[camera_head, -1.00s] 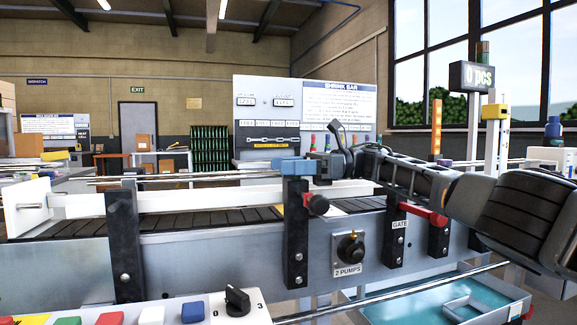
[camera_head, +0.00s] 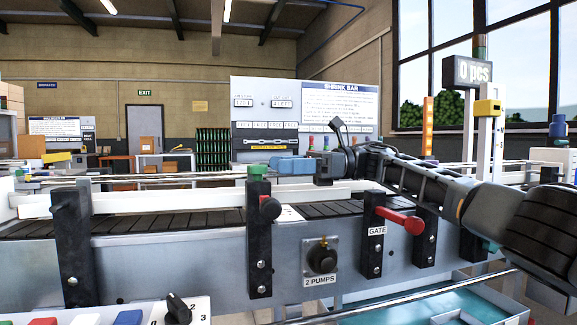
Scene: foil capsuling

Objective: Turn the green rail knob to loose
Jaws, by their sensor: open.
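The green rail knob (camera_head: 258,172) sits on top of a black post (camera_head: 259,240) at the front side of the conveyor. My gripper (camera_head: 278,166), with blue fingers, reaches in from the right at about the knob's height in the picture. Its fingertips show just right of the green knob, and a small gap shows between them. It is open and holds nothing that I can see. I cannot tell its depth relative to the knob. The knob's setting is not readable.
A red gate handle (camera_head: 402,220) juts out right of the knob. A "2 PUMPS" knob (camera_head: 322,257) is on the conveyor's side. A white guide rail (camera_head: 150,201) runs along the belt. A control panel (camera_head: 120,315) with buttons and a selector fills the lower left.

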